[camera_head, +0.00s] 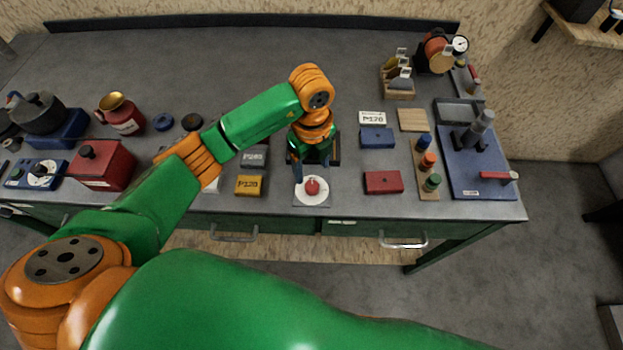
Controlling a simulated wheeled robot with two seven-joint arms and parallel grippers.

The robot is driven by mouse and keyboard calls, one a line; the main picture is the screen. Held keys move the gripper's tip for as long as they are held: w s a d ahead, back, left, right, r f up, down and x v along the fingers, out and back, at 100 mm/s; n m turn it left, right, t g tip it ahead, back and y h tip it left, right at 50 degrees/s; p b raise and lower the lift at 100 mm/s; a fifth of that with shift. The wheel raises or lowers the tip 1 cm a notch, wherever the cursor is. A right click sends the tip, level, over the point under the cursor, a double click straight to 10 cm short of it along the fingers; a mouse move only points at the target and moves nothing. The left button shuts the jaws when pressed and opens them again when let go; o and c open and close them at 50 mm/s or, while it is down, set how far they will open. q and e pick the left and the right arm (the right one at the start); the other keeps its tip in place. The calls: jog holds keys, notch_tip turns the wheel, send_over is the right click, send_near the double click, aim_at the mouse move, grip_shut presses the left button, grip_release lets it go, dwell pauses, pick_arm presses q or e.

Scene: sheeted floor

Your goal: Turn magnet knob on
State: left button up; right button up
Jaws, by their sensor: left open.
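A red knob (312,187) sits at the middle of a round white dial on a small grey plate (312,203), near the front edge of the workbench. I take it to be the magnet knob; which setting it points to is too small to tell. My left gripper (312,176) points down over the dial, open, with one finger to each side just behind the knob. I cannot tell whether the fingers touch it. A dark base (334,157) behind the dial is mostly hidden by the gripper. My right gripper is out of view.
A yellow block (249,185) lies left of the dial and a red box (383,182) right of it. A wooden rack with coloured knobs (427,160) and a blue base (475,182) stand farther right. A red box (102,166) stands far left. The bench's rear is mostly clear.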

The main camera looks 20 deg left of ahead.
aim_at(312, 186)
pick_arm(q)
notch_tip(312, 186, down, 6)
jog(key=shift+s+r+p, duration=0.1)
jog(key=shift+s+p, duration=0.05)
jog(key=shift+p, duration=0.45)
jog(key=shift+f, duration=0.45)
grip_shut()
